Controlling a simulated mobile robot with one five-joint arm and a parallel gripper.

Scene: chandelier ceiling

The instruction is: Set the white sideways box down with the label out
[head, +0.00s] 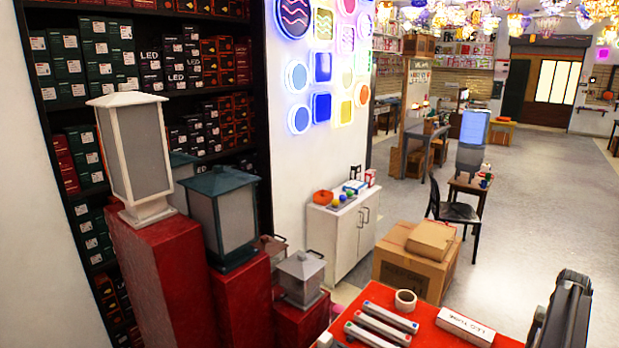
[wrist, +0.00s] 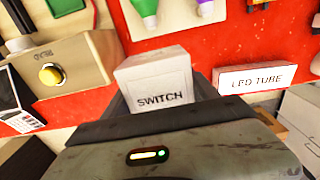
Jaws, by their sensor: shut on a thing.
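A white box labelled SWITCH (wrist: 157,80) is held by my gripper (wrist: 165,92) in the wrist view. Its lettering is on the side facing the wrist camera and reads upright. Dark jaw parts show on both sides of the box, and its lower end is hidden behind the gripper body. The red tabletop (wrist: 190,45) shows behind it; I cannot tell whether the box touches it. In the head view the red table (head: 385,295) is at the bottom, and neither the held box nor the fingertips show.
A white LED TUBE box (wrist: 255,78) lies right of the held box. A beige box with a yellow button (wrist: 75,62) is at left. Green (wrist: 146,12) and purple (wrist: 206,10) bulbs lie beyond.

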